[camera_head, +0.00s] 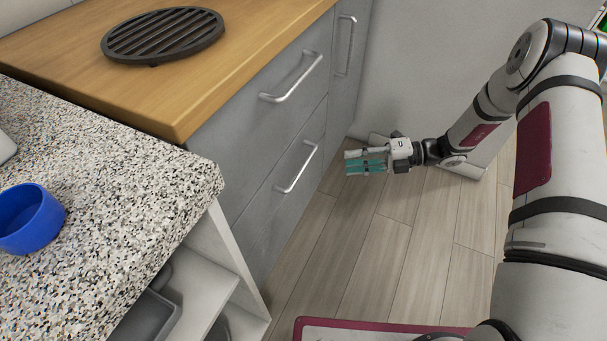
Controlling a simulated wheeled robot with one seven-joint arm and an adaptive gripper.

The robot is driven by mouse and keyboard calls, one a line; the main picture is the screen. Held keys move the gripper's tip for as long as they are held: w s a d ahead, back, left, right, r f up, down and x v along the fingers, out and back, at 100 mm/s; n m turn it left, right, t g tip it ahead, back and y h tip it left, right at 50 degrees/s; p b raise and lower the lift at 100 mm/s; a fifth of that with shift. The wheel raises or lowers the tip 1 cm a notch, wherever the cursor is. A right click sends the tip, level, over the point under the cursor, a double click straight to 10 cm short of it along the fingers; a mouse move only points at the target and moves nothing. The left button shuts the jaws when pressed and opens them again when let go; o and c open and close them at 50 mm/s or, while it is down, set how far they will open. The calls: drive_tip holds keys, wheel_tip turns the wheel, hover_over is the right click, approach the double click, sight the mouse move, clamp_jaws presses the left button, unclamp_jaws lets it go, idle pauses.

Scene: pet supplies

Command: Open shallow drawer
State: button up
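A grey cabinet under a wooden top has two stacked drawer fronts, an upper drawer (258,115) and a lower drawer (277,203). Both look shut. The upper one has a silver bar handle (291,78), and the lower one has a similar handle (297,168). I cannot tell for sure which is the shallow one. My gripper (350,161), with teal finger pads, is in front of the cabinet and to the right of the lower handle in the picture. It points left, appears open and empty, and touches neither handle.
A narrow grey front with an upright handle (346,45) is at the cabinet's far end. A speckled counter (110,190) with a blue bowl (30,218) and open shelves below stands at left. A dark round grate (163,34) lies on the wooden top. Wooden floor (375,245) is clear.

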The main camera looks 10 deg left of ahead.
sight(303, 166)
drive_tip(key=shift+m, duration=0.3)
drive_tip(key=b+x, duration=0.1)
drive_tip(key=x, duration=0.3)
drive_tip(key=b+x, duration=0.1)
drive_tip(key=x, duration=0.4)
drive_tip(key=f+b+x, duration=0.1)
drive_tip(key=b+x, duration=0.1)
drive_tip(key=x, duration=0.3)
drive_tip(key=shift+w, duration=0.15)
clamp_jaws()
